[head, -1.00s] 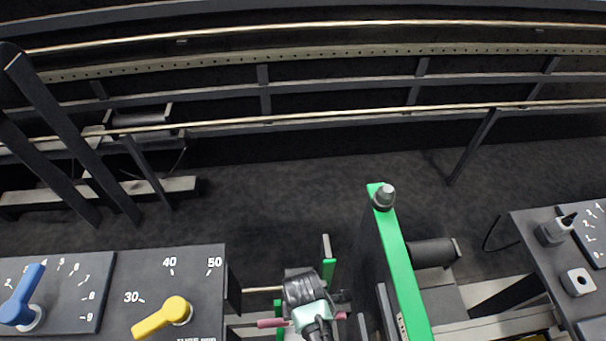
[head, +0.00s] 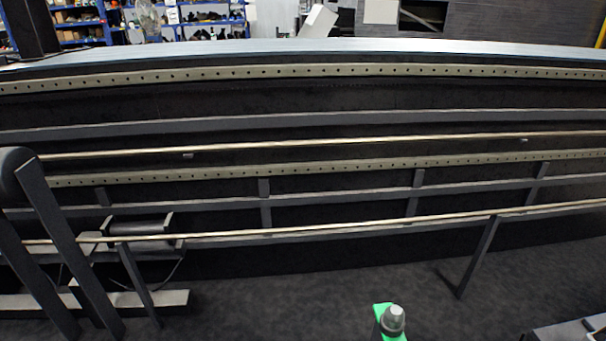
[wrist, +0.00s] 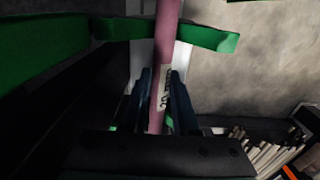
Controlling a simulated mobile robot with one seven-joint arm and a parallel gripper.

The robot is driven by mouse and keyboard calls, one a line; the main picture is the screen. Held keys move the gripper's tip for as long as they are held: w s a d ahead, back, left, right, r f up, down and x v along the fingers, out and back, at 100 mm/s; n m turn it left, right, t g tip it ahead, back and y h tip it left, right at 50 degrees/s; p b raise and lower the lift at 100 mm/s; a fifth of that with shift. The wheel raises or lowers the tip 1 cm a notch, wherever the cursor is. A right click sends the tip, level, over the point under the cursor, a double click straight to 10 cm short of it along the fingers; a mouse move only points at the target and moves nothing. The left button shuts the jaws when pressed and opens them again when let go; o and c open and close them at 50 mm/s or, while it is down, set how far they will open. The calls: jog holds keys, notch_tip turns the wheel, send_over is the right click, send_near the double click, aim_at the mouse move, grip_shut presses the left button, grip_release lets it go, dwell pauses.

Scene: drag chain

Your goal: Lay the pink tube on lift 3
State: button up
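The pink tube (wrist: 166,45) runs lengthwise in the wrist view, with a white printed label (wrist: 165,92) near my gripper. My gripper (wrist: 163,85) has one dark finger on each side of the tube, close against it, and looks shut on it. The tube crosses in front of a green bar (wrist: 210,36); whether it rests on that bar I cannot tell. The tube and my gripper are out of the head view. There, only the top of a green post (head: 383,309) with a grey knob (head: 393,320) shows at the bottom. No lift number is readable.
In the head view, long dark rails (head: 300,118) and a brass-coloured rod (head: 330,227) run across the back. Dark slanted posts (head: 65,250) stand at the left. In the wrist view, a bin of pale sticks (wrist: 262,152) lies at lower right.

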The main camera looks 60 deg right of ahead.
jog(key=o, duration=0.4)
notch_tip(320, 180, up, 13)
jog(key=shift+p, duration=0.75)
dwell(0.4)
